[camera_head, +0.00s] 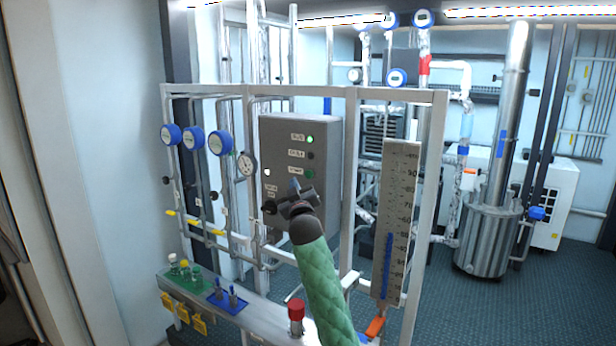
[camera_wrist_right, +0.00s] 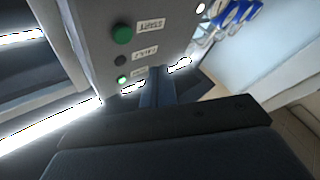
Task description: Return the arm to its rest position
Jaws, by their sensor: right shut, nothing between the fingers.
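My right arm, in a green padded sleeve, reaches up from the bottom centre of the head view. My right gripper (camera_head: 296,187) is in front of the lower part of the grey control box (camera_head: 328,160), near its knob and buttons. The gripper is shut and empty. In the right wrist view the shut fingers (camera_wrist_right: 156,85) point towards the box face (camera_wrist_right: 100,45), with the green START button (camera_wrist_right: 122,35) and a lit green lamp (camera_wrist_right: 121,79) beside them. I cannot tell whether the fingertips touch the box. My left gripper does not show.
A white pipe frame (camera_head: 350,180) surrounds the box. A scale board (camera_head: 398,200) hangs to the right of my arm. A ledge below holds a red-capped bottle (camera_head: 296,315), a blue tray (camera_head: 228,302) and small bottles (camera_head: 184,270). Blue gauges (camera_head: 193,139) stand left.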

